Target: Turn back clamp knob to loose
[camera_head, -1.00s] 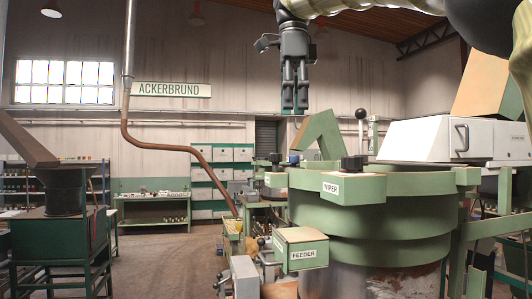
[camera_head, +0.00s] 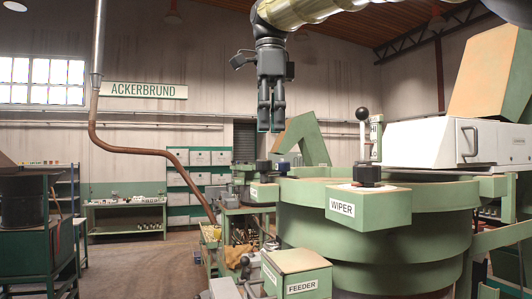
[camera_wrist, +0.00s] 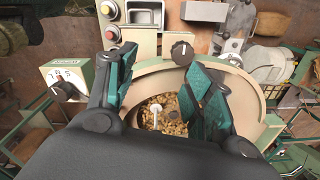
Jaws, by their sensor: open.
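My gripper (camera_head: 270,128) hangs fingers down in the head view, open and empty, in the air left of the big green round hopper (camera_head: 375,235). In the wrist view its two teal-padded fingers (camera_wrist: 163,65) stand wide apart over a bowl. A round black knob with a white pointer mark (camera_wrist: 181,52) sits at the bowl's rim, beyond and between the fingers, untouched. In the head view black knobs sit on the WIPER box (camera_head: 345,207) and on a smaller box (camera_head: 264,193) behind. I cannot tell which knob is the clamp knob; no clamp label is legible.
A FEEDER box (camera_head: 296,270) stands in front. A lever with a black ball (camera_head: 362,115) and a white cabinet (camera_head: 440,142) are at the right. The wrist view shows a dial box (camera_wrist: 68,78) at left and a red button (camera_wrist: 113,33).

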